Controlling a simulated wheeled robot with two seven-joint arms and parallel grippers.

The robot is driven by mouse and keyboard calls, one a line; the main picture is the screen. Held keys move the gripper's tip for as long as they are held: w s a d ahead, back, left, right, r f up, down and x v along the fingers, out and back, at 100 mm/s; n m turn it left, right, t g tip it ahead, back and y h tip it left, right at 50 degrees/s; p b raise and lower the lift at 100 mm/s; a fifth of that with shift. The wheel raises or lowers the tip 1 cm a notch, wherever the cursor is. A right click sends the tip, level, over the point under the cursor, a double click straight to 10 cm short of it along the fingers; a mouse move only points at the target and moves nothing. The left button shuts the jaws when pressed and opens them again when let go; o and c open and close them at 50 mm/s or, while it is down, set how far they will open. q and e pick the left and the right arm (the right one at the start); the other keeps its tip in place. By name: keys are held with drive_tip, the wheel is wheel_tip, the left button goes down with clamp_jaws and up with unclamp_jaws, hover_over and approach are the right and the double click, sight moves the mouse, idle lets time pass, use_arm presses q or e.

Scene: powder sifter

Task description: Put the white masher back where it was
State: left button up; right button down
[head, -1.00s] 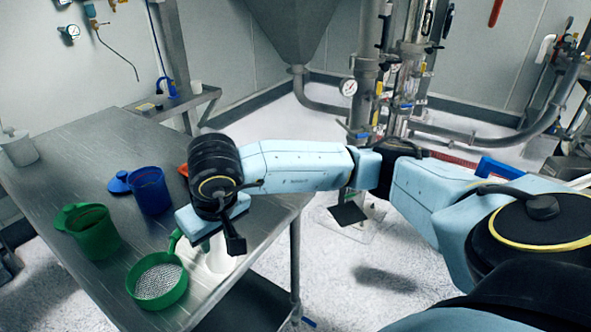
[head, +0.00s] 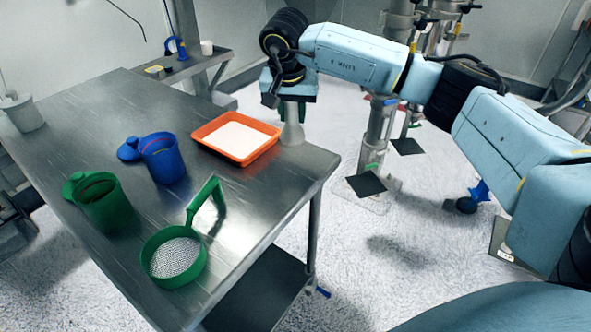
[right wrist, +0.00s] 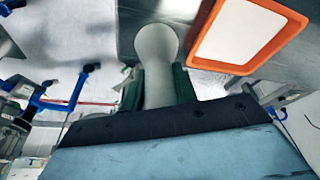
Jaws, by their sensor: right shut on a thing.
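The white masher (head: 292,128) is upright at the right edge of the steel table (head: 262,190), just right of the orange tray. My right gripper (head: 292,97) is above it and shut on its upper part. In the right wrist view the masher (right wrist: 156,62) sits between the green fingers, with its rounded end pointing away beside the tray. I cannot tell whether its base touches the tabletop. My left gripper is not in view.
The orange tray (head: 206,139) holds white powder. A green sieve (head: 152,276) with a raised handle is at the near edge. A green jug (head: 106,209), a blue jug (head: 165,160) and a pale container (head: 25,114) stand to the left. The table centre is clear.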

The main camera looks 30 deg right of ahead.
sight(292, 113)
drive_tip(key=shift+w+d+r+m, duration=0.25)
drive_tip(key=shift+w+d+m, duration=0.05)
drive_tip(key=shift+d, duration=0.2)
drive_tip(key=shift+w+d+f, duration=0.1)
drive_tip(key=shift+d+f, duration=0.05)
drive_tip(key=shift+f, duration=0.1)
wheel_tip(292, 113, down, 9)
drive_tip(key=shift+f+b, duration=0.2)
drive_tip(key=shift+b, duration=0.15)
drive_tip(key=c, duration=1.1)
unclamp_jaws()
drive_tip(key=shift+f, duration=0.1)
drive_tip(key=v, duration=1.2)
drive_tip(key=shift+p, duration=0.4)
